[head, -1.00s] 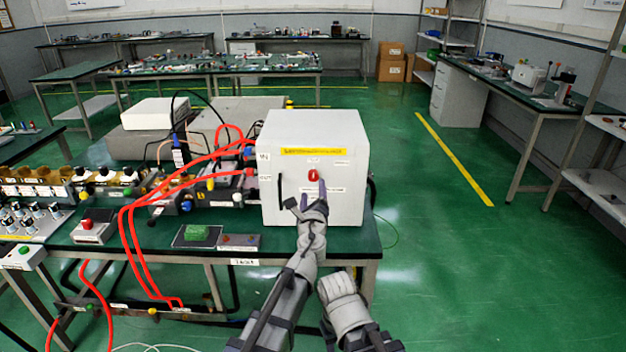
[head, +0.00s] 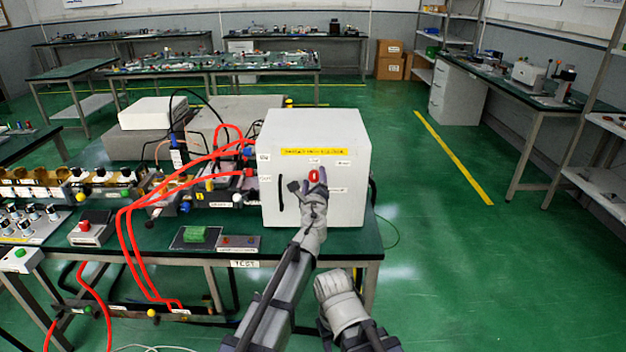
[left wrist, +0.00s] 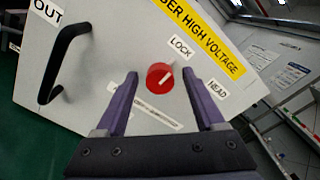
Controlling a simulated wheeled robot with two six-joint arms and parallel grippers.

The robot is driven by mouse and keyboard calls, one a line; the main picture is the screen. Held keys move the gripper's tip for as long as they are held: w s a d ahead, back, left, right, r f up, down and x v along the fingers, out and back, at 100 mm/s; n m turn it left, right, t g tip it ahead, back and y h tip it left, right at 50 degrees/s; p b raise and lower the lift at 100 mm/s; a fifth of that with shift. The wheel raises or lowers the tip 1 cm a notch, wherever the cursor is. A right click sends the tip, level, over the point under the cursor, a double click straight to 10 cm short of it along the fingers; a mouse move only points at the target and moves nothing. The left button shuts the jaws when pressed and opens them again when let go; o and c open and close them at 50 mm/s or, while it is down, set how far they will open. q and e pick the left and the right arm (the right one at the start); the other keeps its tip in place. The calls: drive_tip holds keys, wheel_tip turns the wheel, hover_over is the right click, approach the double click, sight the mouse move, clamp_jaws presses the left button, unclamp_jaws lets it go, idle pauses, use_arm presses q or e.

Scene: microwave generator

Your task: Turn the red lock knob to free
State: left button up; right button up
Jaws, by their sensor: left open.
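The red lock knob (head: 314,176) is on the front of a white box (head: 348,208). In the left wrist view the knob (left wrist: 159,77) is round, with a pale pointer line slanting up and right, roughly toward the LOCK label (left wrist: 181,47). My left gripper (head: 314,184) is at the box front. Its purple fingers (left wrist: 160,75) are open, one on each side of the knob, with a gap to it on both sides. Contact with the panel cannot be told. My right gripper does not show.
A black handle (left wrist: 68,62) stands out from the panel left of the knob. Red cables (head: 130,235) run to the box's left side. The green floor (head: 455,270) to the right is clear.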

use_arm(q)
clamp_jaws()
idle(0.4)
drive_tip(key=n, duration=0.8)
drive_tip(key=shift+n, duration=0.3)
drive_tip(key=n, duration=0.4)
drive_tip(key=shift+f+n, duration=0.1)
drive_tip(key=shift+n, duration=0.2)
drive_tip(key=n, duration=0.4)
drive_tip(key=shift+n, duration=0.3)
